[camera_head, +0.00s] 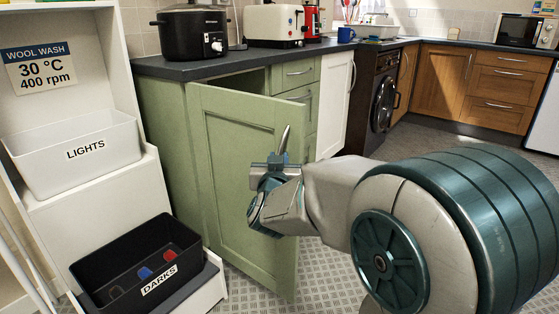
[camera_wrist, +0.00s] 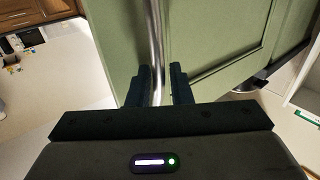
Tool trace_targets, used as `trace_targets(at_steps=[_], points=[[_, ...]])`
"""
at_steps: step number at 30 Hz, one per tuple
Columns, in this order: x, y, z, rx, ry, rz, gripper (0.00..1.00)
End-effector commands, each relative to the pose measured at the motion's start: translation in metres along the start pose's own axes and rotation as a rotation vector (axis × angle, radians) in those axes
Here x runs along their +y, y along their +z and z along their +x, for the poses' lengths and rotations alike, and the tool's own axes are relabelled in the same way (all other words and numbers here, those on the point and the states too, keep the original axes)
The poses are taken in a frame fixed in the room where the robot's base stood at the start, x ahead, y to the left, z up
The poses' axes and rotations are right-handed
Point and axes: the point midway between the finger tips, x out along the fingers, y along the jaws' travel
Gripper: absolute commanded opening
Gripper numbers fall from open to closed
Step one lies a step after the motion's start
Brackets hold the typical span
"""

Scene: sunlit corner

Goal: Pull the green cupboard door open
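The green cupboard door (camera_head: 240,180) stands partly open, swung out from the green cabinet, with a dark gap along its top edge. Its upright metal bar handle (camera_head: 284,139) is near the door's free edge. My gripper (camera_head: 277,166) is at this handle, in front of the door. In the wrist view the handle (camera_wrist: 155,45) runs between the two dark fingers of my gripper (camera_wrist: 162,85), which are close about it. The green door (camera_wrist: 215,40) fills the upper middle of that view. The inside of the cupboard is mostly hidden behind the door.
A white shelf unit at left holds a LIGHTS bin (camera_head: 75,152) and a black DARKS bin (camera_head: 140,262), close to the door's hinge side. A slow cooker (camera_head: 190,33) and toaster (camera_head: 273,24) stand on the worktop. Patterned floor (camera_head: 325,255) is clear right of the door.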

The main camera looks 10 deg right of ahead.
Motion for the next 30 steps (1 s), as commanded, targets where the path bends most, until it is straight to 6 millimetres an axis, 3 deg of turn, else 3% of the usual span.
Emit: trace_targets(at_steps=[8,22,30], points=[[0.001,0.001,-0.011,-0.005,0.001,0.000,0.20],[0.000,-0.001,-0.115,0.002,-0.001,0.000,0.20],[0.000,0.002,-0.132,0.002,0.003,0.002,0.20]])
